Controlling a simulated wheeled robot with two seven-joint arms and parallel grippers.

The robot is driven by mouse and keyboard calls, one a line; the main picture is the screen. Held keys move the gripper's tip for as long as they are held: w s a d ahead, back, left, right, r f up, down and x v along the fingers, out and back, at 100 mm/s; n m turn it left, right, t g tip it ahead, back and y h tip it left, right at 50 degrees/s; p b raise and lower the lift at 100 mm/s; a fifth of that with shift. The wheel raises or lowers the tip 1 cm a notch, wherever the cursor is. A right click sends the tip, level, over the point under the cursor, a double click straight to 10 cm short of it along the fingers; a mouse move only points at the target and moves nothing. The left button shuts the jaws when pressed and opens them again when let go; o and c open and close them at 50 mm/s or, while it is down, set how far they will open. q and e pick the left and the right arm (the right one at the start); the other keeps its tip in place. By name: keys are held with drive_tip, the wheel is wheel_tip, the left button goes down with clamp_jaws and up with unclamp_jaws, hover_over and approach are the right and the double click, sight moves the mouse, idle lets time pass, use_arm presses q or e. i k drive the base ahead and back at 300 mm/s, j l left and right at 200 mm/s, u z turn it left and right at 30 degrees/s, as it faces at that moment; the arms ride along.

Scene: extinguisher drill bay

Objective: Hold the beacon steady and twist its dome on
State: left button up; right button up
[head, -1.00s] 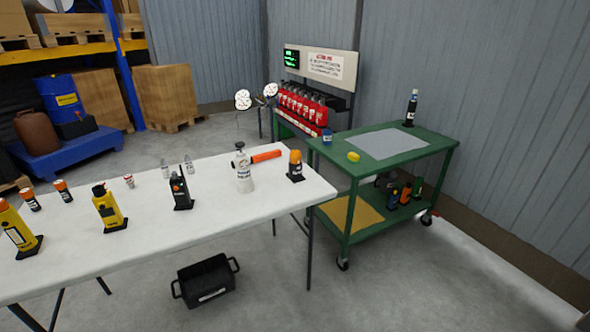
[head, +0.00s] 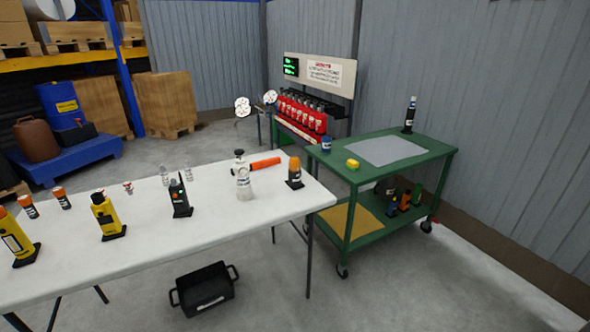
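A beacon with an orange dome (head: 294,164) on a dark base (head: 295,183) stands upright at the right end of the white table (head: 150,252). The dome sits on top of the base; I cannot tell whether it is fastened. Neither of my grippers shows in the head view.
A white bottle (head: 243,178), an orange tube (head: 264,163), a black radio (head: 180,196) and yellow devices (head: 107,216) share the table. A green cart (head: 436,152) stands to the right. A black crate (head: 203,289) is on the floor below.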

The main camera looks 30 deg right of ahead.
sight(294, 161)
drive_tip(key=i+l, duration=0.2)
drive_tip(key=l, duration=0.2)
drive_tip(key=i+l, duration=0.25)
drive_tip(key=l, duration=0.15)
drive_tip(key=i+l, duration=0.2)
drive_tip(key=l, duration=0.2)
drive_tip(key=i+l, duration=0.25)
drive_tip(key=l, duration=0.2)
drive_tip(key=i+l, duration=0.2)
drive_tip(key=l, duration=0.2)
drive_tip(key=i+l, duration=0.2)
drive_tip(key=l, duration=0.2)
